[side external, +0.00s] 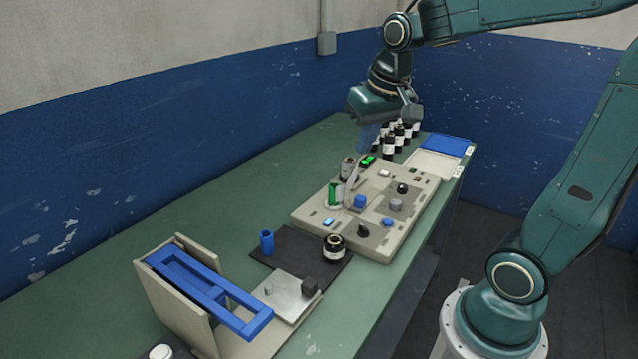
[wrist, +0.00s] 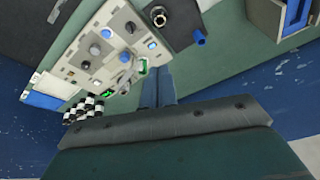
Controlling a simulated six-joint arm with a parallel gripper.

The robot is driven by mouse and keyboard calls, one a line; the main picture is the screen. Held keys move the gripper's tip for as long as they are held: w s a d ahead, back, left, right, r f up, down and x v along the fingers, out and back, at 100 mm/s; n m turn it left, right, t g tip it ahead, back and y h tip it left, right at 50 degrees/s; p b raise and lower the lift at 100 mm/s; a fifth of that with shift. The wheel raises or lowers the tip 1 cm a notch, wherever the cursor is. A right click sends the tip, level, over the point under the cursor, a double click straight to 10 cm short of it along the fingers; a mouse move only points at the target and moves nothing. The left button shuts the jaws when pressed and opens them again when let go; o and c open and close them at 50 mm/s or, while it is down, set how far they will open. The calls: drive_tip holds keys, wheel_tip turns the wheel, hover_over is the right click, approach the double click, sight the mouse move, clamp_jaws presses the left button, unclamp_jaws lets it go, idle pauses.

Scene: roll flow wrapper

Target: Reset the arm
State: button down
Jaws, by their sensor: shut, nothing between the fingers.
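My gripper (side external: 368,137) hangs over the far part of the green table (side external: 205,235), fingers pointing down. In the wrist view its two blue-grey fingers (wrist: 158,90) are together with nothing between them. The beige control panel (side external: 312,217) lies just in front of it in the side view, with knobs, buttons and green-lit parts. It also shows in the wrist view (wrist: 85,72). Several dark bottles with white labels (side external: 399,137) stand just right of the fingers in the side view; my gripper seems apart from them. They also show in the wrist view (wrist: 90,108).
A black mat (side external: 285,250) holds a blue cup (side external: 267,242) and a dark jar (side external: 334,247). A beige stand with a blue frame (side external: 160,290) is at the near left. A blue-and-white tray (side external: 447,146) lies at the far right. The blue wall (side external: 150,150) runs behind.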

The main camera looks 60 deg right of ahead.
drive_tip(key=s+a+n+t, duration=0.2)
drive_tip(key=s+a+n, duration=0.2)
drive_tip(key=s+a, duration=0.4)
drive_tip(key=shift+s+f+n+y, duration=0.15)
drive_tip(key=shift+s+n+y, duration=0.2)
drive_tip(key=shift+s, duration=1.9)
